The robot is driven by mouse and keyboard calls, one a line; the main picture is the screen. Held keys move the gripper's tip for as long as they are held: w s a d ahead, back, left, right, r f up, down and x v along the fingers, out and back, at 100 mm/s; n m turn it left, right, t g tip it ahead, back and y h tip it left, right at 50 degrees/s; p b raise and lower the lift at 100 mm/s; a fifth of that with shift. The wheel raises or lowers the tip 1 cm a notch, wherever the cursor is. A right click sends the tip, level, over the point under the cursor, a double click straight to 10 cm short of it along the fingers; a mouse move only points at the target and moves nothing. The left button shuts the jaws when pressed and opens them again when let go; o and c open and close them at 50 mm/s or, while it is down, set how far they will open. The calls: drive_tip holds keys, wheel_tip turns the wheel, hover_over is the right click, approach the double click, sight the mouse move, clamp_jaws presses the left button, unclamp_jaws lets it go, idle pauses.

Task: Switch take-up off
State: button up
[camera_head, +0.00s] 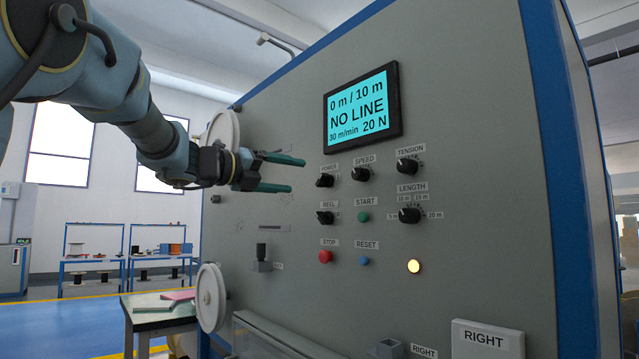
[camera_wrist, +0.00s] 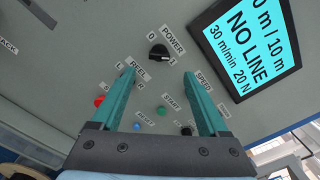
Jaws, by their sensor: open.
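The grey take-up panel (camera_head: 460,150) faces me. Its black POWER knob (camera_head: 325,180) is at the upper left of the controls, with O and I marks. It also shows in the wrist view (camera_wrist: 158,52), just beyond and between my fingertips; I cannot tell its exact setting. My gripper (camera_head: 297,174) is open and empty, its teal fingers pointing at the panel just left of the POWER knob. In the wrist view my gripper (camera_wrist: 159,72) straddles the line to the knob without touching it. The screen (camera_head: 361,107) reads "0 m / 10 m, NO LINE, 30 m/min 20 N".
Nearby are the SPEED knob (camera_head: 361,174), TENSION knob (camera_head: 407,166), LENGTH knob (camera_head: 409,215), REEL knob (camera_head: 325,217), green START button (camera_head: 363,217), red STOP button (camera_head: 325,257) and blue RESET button (camera_head: 364,261). A white wheel (camera_head: 211,297) juts out lower left.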

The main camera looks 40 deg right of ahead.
sight(319, 180)
drive_tip(key=d+p, duration=0.1)
drive_tip(key=d, duration=0.3)
drive_tip(key=d+p, duration=0.1)
drive_tip(key=d, duration=0.3)
drive_tip(key=shift+s+d, duration=0.2)
drive_tip(key=shift+d, duration=0.1)
drive_tip(key=shift+c, duration=0.3)
clamp_jaws()
